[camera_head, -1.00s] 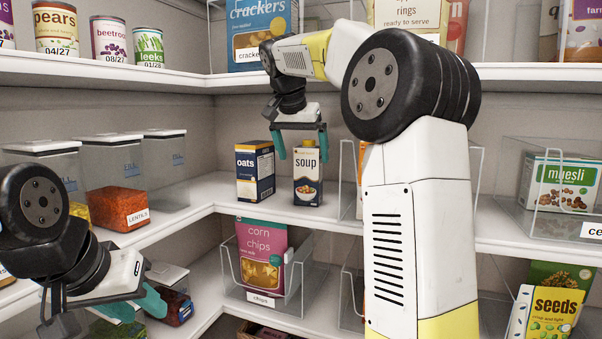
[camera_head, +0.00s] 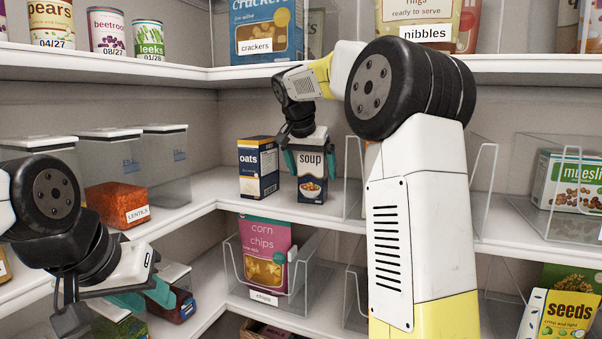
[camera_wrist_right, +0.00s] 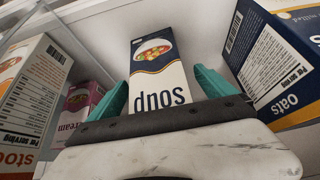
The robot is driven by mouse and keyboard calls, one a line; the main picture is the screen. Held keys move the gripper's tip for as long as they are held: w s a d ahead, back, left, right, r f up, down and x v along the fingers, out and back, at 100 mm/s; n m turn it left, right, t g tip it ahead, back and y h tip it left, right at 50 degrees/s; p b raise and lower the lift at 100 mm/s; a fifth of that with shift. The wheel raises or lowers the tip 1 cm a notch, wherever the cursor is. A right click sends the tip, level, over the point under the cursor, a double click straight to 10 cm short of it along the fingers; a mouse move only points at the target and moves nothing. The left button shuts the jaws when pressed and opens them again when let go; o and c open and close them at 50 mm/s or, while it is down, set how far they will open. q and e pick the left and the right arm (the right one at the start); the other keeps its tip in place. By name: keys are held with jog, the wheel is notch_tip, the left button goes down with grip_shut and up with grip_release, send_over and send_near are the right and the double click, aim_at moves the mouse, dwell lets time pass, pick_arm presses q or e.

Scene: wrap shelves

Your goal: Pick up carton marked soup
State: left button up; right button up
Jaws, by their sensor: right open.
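The soup carton (camera_head: 312,180), dark blue and cream with a bowl picture, stands upright on the middle shelf. It also shows in the right wrist view (camera_wrist_right: 155,60). My right gripper (camera_head: 311,162) is open, with its teal fingers on either side of the carton's upper part. In the right wrist view the fingers (camera_wrist_right: 162,92) stand left and right of the carton, with a gap visible at each side. My left gripper (camera_head: 145,295) is at the lower left, away from the carton; its teal fingers look apart and empty.
The oats carton (camera_head: 258,168) stands close left of the soup. In the right wrist view a stock carton (camera_wrist_right: 30,95) and a pink cream carton (camera_wrist_right: 82,103) stand on the other side. A chips bin (camera_head: 270,290) is below; the upper shelf edge (camera_head: 250,72) is above.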

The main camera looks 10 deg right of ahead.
jog(key=shift+c, duration=0.2)
grip_shut()
jog(key=shift+r, duration=0.1)
jog(key=shift+r, duration=0.1)
